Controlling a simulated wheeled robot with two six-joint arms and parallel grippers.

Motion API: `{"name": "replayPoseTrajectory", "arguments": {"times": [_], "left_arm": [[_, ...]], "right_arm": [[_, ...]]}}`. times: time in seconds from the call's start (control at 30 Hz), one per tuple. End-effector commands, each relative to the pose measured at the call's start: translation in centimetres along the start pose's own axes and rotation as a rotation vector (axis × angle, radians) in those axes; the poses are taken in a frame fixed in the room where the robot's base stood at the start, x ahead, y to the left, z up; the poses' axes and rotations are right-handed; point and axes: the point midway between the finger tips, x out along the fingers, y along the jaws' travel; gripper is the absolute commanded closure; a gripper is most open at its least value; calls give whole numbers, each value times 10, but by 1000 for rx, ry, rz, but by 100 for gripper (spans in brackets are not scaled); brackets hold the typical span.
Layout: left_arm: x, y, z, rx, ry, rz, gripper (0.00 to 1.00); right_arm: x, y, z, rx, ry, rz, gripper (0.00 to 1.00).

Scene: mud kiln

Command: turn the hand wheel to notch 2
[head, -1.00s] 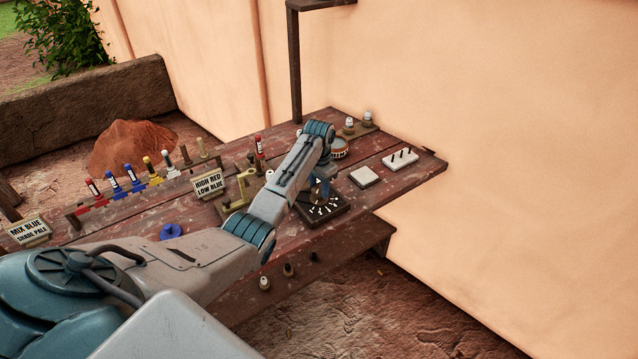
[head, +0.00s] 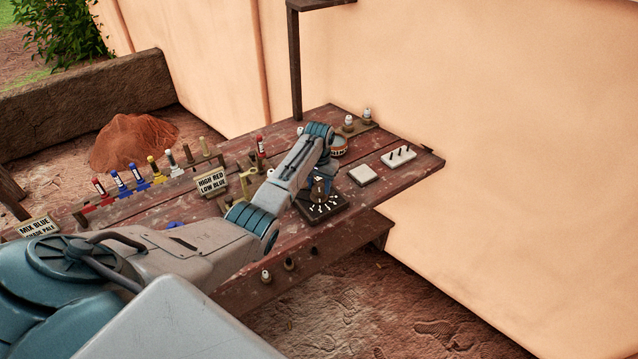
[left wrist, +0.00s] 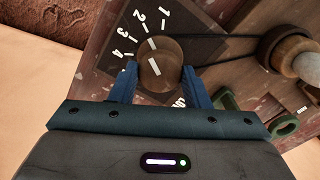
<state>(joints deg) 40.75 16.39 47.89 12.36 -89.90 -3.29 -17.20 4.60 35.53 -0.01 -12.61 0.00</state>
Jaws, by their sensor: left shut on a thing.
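The hand wheel (left wrist: 158,62) is a round brown wooden knob on a dark square plate (left wrist: 205,42) in the left wrist view. White numerals 1 to 4 show on the plate around its upper left side; other lettering is partly covered. White marks show on the wheel's top and at its upper edge; I cannot tell exactly which numeral they meet. My left gripper (left wrist: 160,88) is shut on the wheel, one blue finger on each side. In the head view the wheel (head: 319,188) shows partly below my left wrist, above the dial plate (head: 327,207). My right gripper is not in view.
A pale square block (head: 363,174) and a white block with dark pegs (head: 399,155) lie right of the dial. A drum-like pot (head: 338,148) stands behind. Signs and a rack of coloured tubes (head: 135,180) fill the bench's left. A wall (head: 500,130) stands beyond.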

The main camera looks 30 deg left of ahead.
Motion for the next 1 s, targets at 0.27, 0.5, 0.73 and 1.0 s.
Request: {"name": "replayPoseTrajectory", "arguments": {"times": [0.27,0.5,0.73,1.0], "left_arm": [[-2,0,-1,1,5,-1,50],[-1,0,-1,1,3,-1,36],[-8,0,-1,1,4,-1,36],[-56,0,-2,3,8,-1,36]], "right_arm": [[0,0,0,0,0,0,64],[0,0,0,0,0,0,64],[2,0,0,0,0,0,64],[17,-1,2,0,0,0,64]]}}
